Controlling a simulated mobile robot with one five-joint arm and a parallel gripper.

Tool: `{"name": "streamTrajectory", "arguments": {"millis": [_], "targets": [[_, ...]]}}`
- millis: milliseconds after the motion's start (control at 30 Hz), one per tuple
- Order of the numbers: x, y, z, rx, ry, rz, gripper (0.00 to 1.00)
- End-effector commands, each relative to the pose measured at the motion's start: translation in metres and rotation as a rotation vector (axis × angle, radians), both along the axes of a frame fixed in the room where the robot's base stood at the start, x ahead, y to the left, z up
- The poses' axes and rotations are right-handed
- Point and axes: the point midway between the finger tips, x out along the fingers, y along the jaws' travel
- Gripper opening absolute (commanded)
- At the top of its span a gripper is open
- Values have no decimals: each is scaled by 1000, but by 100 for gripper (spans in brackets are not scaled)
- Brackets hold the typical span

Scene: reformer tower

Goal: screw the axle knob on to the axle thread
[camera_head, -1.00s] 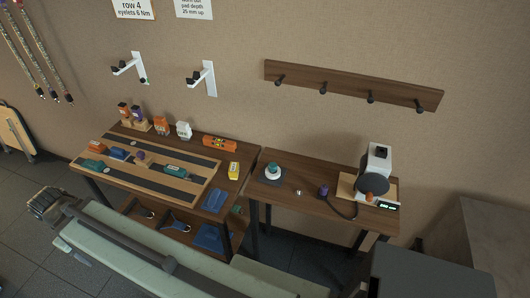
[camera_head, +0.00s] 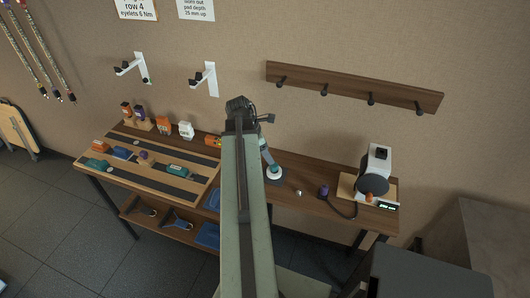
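I cannot tell for sure which part is the axle knob. A small orange knob (camera_head: 368,197) sits low on the white machine with a dark disc (camera_head: 373,184) on the right table. A tiny silver piece (camera_head: 298,192) and a purple-topped piece (camera_head: 323,190) with a dark cable are on the same table. The axle thread cannot be made out. My arm rises through the middle of the view and its far part slants down behind it. My gripper (camera_head: 268,160) seems to be just above a white and teal round piece (camera_head: 274,173); its fingers are too small and hidden to read.
The left table (camera_head: 88,170) holds a slotted board with several coloured blocks. My arm hides part of its right end. The right table is clear around the silver piece. A peg rail (camera_head: 350,87) and two white brackets (camera_head: 212,80) are on the wall. A dark box (camera_head: 430,272) stands front right.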

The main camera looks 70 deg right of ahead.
Motion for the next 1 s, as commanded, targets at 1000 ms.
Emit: {"name": "streamTrajectory", "arguments": {"millis": [1000], "targets": [[-20,-17,-72,-1,-2,2,28]]}}
